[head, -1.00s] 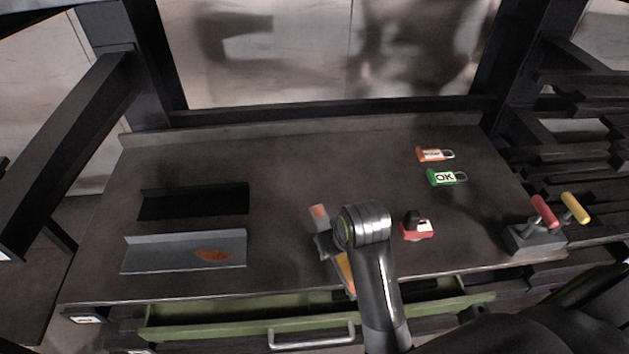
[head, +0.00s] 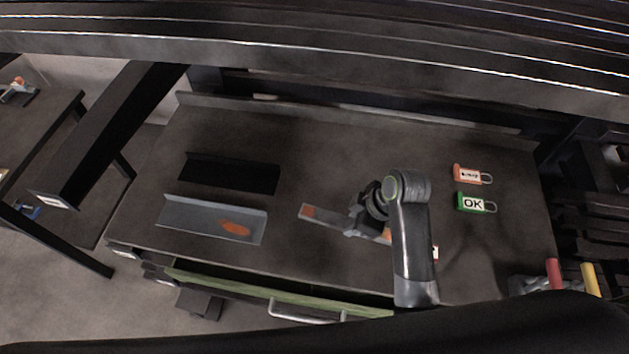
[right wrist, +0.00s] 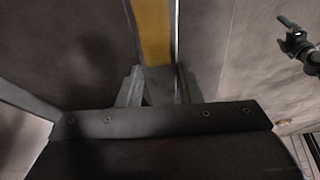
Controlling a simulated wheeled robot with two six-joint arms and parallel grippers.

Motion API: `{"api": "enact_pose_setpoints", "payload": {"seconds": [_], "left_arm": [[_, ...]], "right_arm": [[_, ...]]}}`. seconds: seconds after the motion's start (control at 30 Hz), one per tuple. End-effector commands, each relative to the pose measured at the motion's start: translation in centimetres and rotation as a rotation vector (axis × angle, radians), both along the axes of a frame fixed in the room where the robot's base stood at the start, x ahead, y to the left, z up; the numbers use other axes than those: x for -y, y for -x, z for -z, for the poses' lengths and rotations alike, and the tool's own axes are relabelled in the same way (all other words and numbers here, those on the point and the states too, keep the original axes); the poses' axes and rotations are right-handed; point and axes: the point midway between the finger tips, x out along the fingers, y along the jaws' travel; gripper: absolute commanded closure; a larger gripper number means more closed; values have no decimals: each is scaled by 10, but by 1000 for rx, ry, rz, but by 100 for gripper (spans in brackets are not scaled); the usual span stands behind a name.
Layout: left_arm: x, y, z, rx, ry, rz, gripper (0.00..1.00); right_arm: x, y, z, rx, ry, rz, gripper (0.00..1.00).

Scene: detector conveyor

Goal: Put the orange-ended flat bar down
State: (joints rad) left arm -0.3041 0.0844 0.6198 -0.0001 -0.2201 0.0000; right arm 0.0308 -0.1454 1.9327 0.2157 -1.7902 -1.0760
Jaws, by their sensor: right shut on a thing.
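The flat bar (head: 328,218) shows in the head view with an orange patch at its left end and orange near its right end. Its middle is hidden by my right gripper (head: 357,226), which is shut on it over the workbench. I cannot tell whether the bar touches the bench top. In the right wrist view, the bar (right wrist: 153,30) runs up between the two fingers of my right gripper (right wrist: 158,88), showing a yellow-orange face. My left gripper is not in view.
A black angle tray (head: 230,175) and a grey one (head: 190,215) with an orange patch lie to the left on the bench (head: 320,150). Orange (head: 467,174) and green OK (head: 472,203) padlock tags lie to the right. A green drawer (head: 270,290) is partly open in front.

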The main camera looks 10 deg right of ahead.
Motion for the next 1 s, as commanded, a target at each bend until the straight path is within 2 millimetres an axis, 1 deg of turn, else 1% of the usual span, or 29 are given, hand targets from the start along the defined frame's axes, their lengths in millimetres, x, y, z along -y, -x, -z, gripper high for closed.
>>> {"api": "enact_pose_setpoints", "payload": {"seconds": [0.03,0.17,0.27,0.37,0.5,0.6,0.7,0.87,1.0], "left_arm": [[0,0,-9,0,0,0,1],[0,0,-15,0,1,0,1],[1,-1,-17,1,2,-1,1],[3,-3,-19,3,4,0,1],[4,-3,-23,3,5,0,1],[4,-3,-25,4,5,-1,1],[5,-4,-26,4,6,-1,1],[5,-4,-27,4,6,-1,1],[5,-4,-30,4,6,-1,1]], "right_arm": [[-3,0,-8,3,-3,-41,100],[-8,1,-10,5,-1,-117,100],[-10,2,-7,4,-2,-145,100],[-10,3,4,1,-2,-154,100],[-10,3,26,1,-2,-152,100],[-10,3,38,1,-2,-152,100],[-10,2,46,4,-2,-151,100],[-10,2,54,4,-1,-151,100],[-9,3,69,2,0,-152,100]]}}
